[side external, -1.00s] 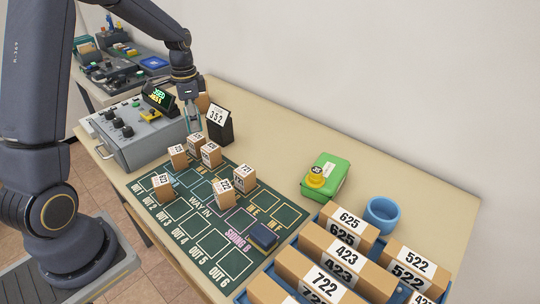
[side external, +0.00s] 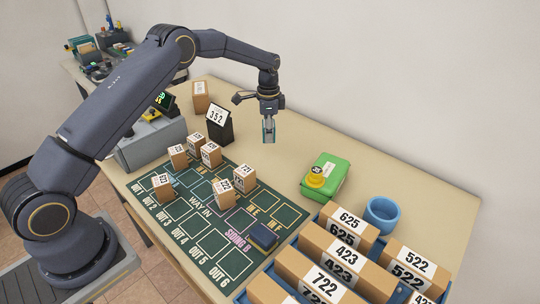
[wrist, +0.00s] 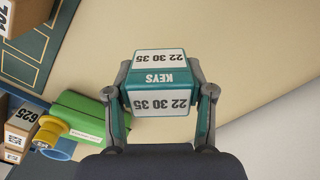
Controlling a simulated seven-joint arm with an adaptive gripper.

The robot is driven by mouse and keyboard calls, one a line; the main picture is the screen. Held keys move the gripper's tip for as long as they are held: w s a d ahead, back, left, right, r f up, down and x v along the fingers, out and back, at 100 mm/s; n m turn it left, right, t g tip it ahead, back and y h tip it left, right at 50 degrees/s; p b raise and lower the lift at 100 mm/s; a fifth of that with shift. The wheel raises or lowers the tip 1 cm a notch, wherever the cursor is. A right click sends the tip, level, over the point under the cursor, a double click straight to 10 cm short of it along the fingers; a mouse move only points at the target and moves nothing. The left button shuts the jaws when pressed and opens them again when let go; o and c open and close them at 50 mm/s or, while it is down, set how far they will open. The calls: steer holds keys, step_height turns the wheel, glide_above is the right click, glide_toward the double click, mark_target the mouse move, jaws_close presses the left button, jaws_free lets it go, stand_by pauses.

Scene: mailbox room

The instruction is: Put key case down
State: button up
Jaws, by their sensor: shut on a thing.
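In the side view my gripper (side external: 269,135) is above the table, to the right of the black "352" stand and behind the green mat. The key case (side external: 269,130) is small there and partly hidden between the fingers. It is held clear of the tabletop.
The "352" stand (side external: 219,123), a green case (side external: 326,175), a blue ring (side external: 382,214) and a blue tray of boxes (side external: 268,279) stand around. Bare table (side external: 285,160) lies below my gripper.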

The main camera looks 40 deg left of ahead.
mark_target(273, 149)
steer(key=w+f, duration=0.2)
steer(key=shift+w+a+f, duration=0.1)
steer(key=shift+f, duration=1.65)
steer(key=shift+f, duration=0.1)
steer(key=o, duration=1.2)
